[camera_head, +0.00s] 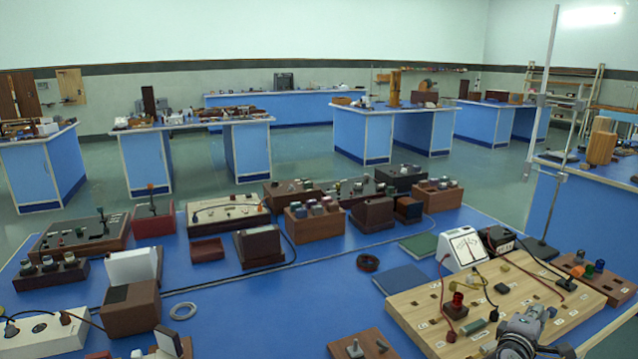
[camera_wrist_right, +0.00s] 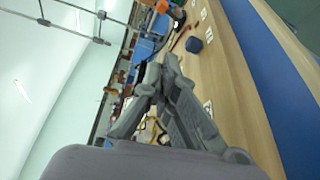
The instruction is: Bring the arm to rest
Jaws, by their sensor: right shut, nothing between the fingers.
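My right gripper (camera_head: 535,314) is at the bottom right of the head view, over the near right part of a pale wooden circuit board (camera_head: 530,288). In the right wrist view the fingers of this gripper (camera_wrist_right: 160,76) meet at their tips, with nothing between them. The board (camera_wrist_right: 235,75) runs beside and beyond the fingers there. I cannot tell the exact gap between gripper and board. My left gripper is in neither view.
The blue bench (camera_head: 330,290) holds a white meter (camera_head: 461,249), a red terminal (camera_head: 456,306) and cables near the gripper. A metal stand (camera_head: 543,110) rises behind the board. Several wooden instrument boxes stand further left. Clear blue surface lies at the bench middle.

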